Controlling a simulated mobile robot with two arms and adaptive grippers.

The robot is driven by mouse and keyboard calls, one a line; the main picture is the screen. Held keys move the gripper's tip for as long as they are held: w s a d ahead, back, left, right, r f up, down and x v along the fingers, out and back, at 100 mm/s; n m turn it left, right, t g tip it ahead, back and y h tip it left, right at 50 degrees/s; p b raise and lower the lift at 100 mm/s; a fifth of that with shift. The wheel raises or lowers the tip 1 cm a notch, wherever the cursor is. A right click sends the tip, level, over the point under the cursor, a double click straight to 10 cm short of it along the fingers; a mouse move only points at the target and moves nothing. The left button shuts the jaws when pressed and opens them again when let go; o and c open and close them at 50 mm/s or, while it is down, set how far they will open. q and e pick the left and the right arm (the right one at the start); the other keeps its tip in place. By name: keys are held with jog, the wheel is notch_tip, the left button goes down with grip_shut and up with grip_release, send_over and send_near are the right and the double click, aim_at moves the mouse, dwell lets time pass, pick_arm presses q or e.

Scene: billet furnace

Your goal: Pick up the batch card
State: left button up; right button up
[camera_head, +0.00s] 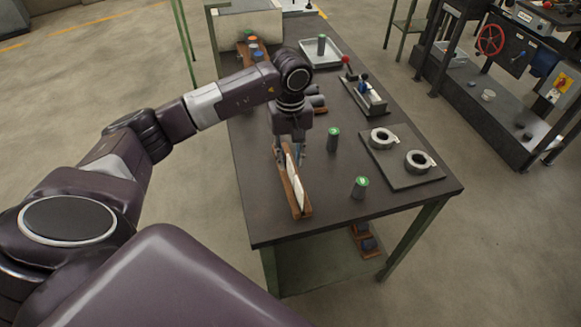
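A white card (296,186), which looks like the batch card, stands on edge in a narrow wooden holder (305,211) near the table's front left. My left gripper (291,154) points down over the far end of the holder. Its fingers look spread apart, one on each side of the card's line. Whether either finger touches the card cannot be made out. A small bluish piece (300,151) shows by the fingers, partly hidden. My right gripper is out of view.
Green-topped cylinders (360,188) (333,139) stand right of the holder. A dark plate (405,179) with two ring-shaped pieces (420,161) lies farther right. A lever fixture (366,95) and a light tray (321,57) are behind. The table's front edge (345,224) is clear.

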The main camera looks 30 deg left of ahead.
pick_arm(q)
jog(key=shift+f, duration=1)
grip_shut()
jog(key=shift+r, duration=0.1)
jog(key=shift+w+r, duration=0.1)
jog(key=shift+r, duration=0.5)
notch_tip(320, 180, up, 19)
jog(key=b, duration=0.2)
jog(key=shift+f+b, duration=0.15)
jog(key=shift+b, duration=0.15)
